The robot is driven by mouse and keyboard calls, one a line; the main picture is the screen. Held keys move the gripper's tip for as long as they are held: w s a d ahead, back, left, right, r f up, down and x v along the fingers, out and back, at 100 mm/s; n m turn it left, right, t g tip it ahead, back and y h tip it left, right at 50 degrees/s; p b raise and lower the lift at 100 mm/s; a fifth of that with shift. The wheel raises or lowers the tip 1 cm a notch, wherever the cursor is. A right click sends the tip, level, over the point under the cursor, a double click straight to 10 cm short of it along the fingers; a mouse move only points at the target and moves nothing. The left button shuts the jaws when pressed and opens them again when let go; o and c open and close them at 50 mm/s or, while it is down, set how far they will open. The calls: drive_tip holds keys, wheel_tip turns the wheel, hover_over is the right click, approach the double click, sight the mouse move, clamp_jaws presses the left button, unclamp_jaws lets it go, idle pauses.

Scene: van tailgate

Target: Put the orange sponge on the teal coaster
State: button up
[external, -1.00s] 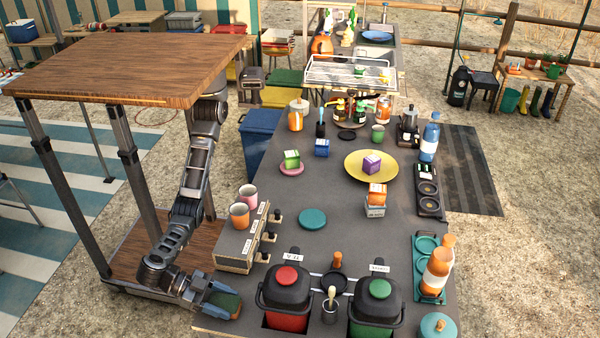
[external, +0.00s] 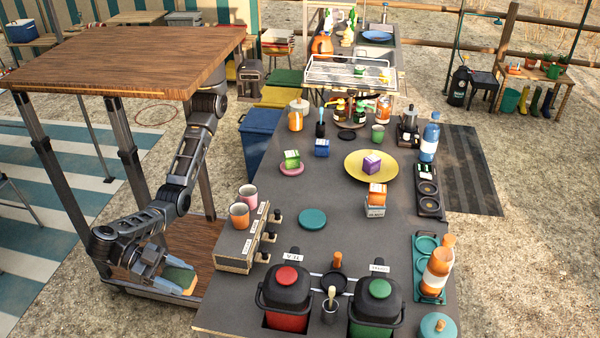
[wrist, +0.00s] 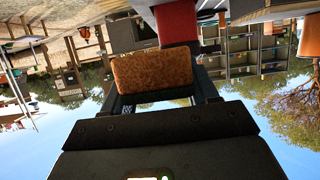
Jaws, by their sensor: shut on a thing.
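My gripper (external: 176,277) is shut on a sponge (external: 184,281). It holds the sponge out to the left of the table's front left edge, above the ground and clear of the tabletop. In the wrist view the sponge (wrist: 152,71) looks orange-brown and sits between the two fingers; in the external view it shows a yellowish face and a green part. The round teal coaster (external: 312,219) lies flat and bare on the grey table, to the right of the gripper and farther back.
Tabletop around the coaster is clear.

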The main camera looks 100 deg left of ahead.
drive_tip(key=shift+s+d+r, duration=0.1)
drive_tip(key=shift+s+r, duration=0.25)
drive_tip(key=shift+s, duration=0.3)
drive_tip(key=s+d+m+g+h+p, duration=0.3)
drive_tip(key=s+d+m+h+p, duration=0.6)
drive_tip(key=s, duration=0.4)
drive_tip(key=s+r+m+g+h+p, duration=0.3)
drive_tip(key=s+m+g+p, duration=0.6)
drive_tip(key=s, duration=1)
drive_tip(key=w+f+n+t+y+b, duration=0.35)
drive_tip(key=w+n+t+b, duration=0.55)
drive_tip(key=w, duration=1)
drive_tip(key=w+a+n+t+y+b, duration=0.1)
drive_tip(key=w+a+n+y+b, duration=0.1)
drive_tip(key=w+a+n+b, duration=0.1)
drive_tip(key=w+a+n+t+y+b, duration=0.1)
drive_tip(key=w+a+n+y+b, duration=0.1)
drive_tip(key=w, duration=0.3)
drive_tip(key=w+a+n+t+y+b, duration=0.1)
drive_tip(key=w+a+n+y+b, duration=0.2)
drive_tip(key=w+y+b, duration=0.1)
drive_tip(key=shift+w+a+r+n, duration=0.1)
drive_tip(key=shift+w+a+n, duration=0.2)
drive_tip(key=shift+w, duration=0.05)
drive_tip(key=shift+w+a+r+y, duration=0.15)
drive_tip(key=shift+a+y, duration=0.1)
